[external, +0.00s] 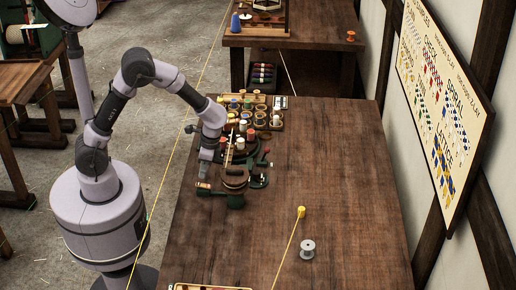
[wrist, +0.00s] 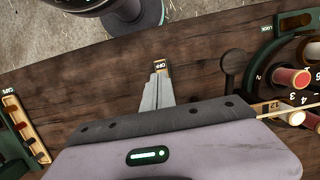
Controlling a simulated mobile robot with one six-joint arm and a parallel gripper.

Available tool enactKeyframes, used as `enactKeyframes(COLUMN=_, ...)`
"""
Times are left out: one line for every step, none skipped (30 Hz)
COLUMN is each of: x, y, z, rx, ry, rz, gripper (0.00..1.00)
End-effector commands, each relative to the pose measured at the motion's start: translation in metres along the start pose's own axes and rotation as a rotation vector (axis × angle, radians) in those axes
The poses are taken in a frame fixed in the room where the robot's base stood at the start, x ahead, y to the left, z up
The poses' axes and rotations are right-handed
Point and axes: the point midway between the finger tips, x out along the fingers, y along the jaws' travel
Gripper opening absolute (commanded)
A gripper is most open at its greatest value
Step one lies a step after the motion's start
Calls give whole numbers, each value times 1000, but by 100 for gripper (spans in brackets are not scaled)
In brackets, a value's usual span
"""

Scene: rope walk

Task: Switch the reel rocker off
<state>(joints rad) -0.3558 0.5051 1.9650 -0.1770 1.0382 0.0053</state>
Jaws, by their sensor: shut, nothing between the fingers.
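The reel rocker is probably the small plate with a cream marked end (wrist: 161,66) that shows just past my fingertips in the wrist view. Its lettering looks like OFF, but it is small and upside down. My fingers cover the rest of it, so I cannot tell which way it is tipped or whether they touch it. My gripper (wrist: 157,84) is shut and empty, pointing down over this plate. In the external view my gripper (external: 204,175) is low at the left edge of the brown table (external: 330,170).
A green-ended wooden piece (wrist: 25,125) lies at the left.

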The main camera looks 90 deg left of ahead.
Motion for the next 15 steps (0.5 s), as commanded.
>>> enactKeyframes(x=14, y=0, z=-1, rx=0, ry=-1, rz=0, gripper=0)
enactKeyframes(x=19, y=0, z=-1, rx=0, ry=-1, rz=0, gripper=0)
enactKeyframes(x=24, y=0, z=-1, rx=-1, ry=0, rz=0, gripper=0)
enactKeyframes(x=27, y=0, z=-1, rx=-1, ry=1, rz=0, gripper=0)
enactKeyframes(x=30, y=0, z=-1, rx=-1, ry=0, rz=0, gripper=0)
enactKeyframes(x=34, y=0, z=0, rx=-1, ry=0, rz=0, gripper=0)
enactKeyframes(x=35, y=0, z=0, rx=-1, ry=0, rz=0, gripper=0)
enactKeyframes(x=37, y=0, z=0, rx=-1, ry=0, rz=0, gripper=0)
enactKeyframes(x=38, y=0, z=0, rx=-1, ry=1, rz=0, gripper=0)
enactKeyframes(x=38, y=0, z=0, rx=-1, ry=1, rz=0, gripper=0)
enactKeyframes(x=38, y=0, z=0, rx=-1, ry=1, rz=0, gripper=0)
enactKeyframes(x=38, y=0, z=0, rx=-1, ry=1, rz=0, gripper=0)
enactKeyframes(x=38, y=0, z=0, rx=-1, ry=1, rz=0, gripper=0)
enactKeyframes(x=38, y=0, z=0, rx=-1, ry=1, rz=0, gripper=0)
enactKeyframes(x=38, y=0, z=0, rx=-1, ry=1, rz=0, gripper=0)
